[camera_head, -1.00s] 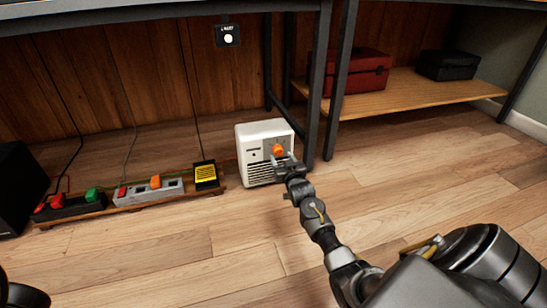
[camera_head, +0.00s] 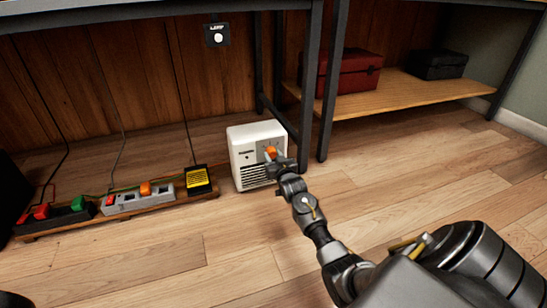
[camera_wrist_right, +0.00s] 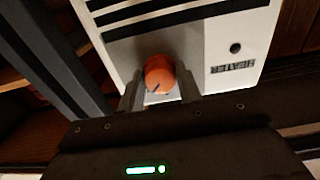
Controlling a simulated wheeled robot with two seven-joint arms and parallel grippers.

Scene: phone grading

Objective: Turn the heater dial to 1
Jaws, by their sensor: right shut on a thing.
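The heater (camera_head: 243,142) is a white box on the floor by the table leg, with dark vent slots on its front. Its orange dial (camera_head: 270,153) is on the front at the right. In the right wrist view the dial (camera_wrist_right: 158,75) shows a dark pointer line, and the heater face (camera_wrist_right: 215,45) carries the label HEATER. My right gripper (camera_wrist_right: 160,92) is shut on the dial, one finger on each side. In the head view the gripper (camera_head: 273,160) partly covers the dial. Which number the pointer marks cannot be read. My left gripper is not in view.
Power strips (camera_head: 125,200) with coloured switches and a yellow-labelled box (camera_head: 198,180) stand left of the heater. A dark table leg (camera_head: 308,90) is close on its right. A red toolbox (camera_head: 345,72) sits on a wooden shelf. The floor in front is clear.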

